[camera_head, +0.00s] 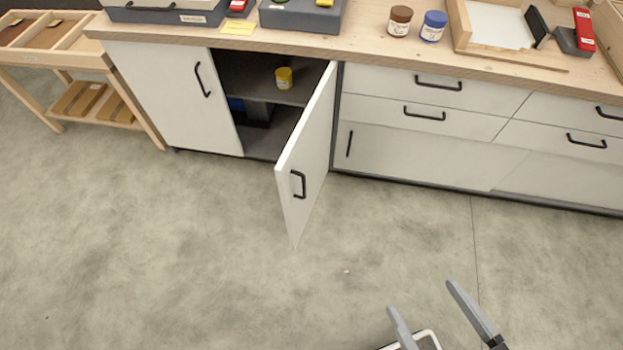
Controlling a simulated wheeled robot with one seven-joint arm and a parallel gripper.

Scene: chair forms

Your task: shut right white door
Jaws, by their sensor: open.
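The right white door (309,157) of the low cabinet stands wide open, swung out from its hinge side at the right of the opening. My gripper (424,298) is at the bottom right, over the floor. Its two fingers are apart with nothing between them. It is well clear of the door, to the right and nearer to me.
Inside the cabinet (262,107) a yellow jar (284,78) stands on the shelf, with dark items below. White drawers (430,90) with black handles run to the right. A wooden rack (60,62) stands at the left. The grey floor (190,240) in front is clear.

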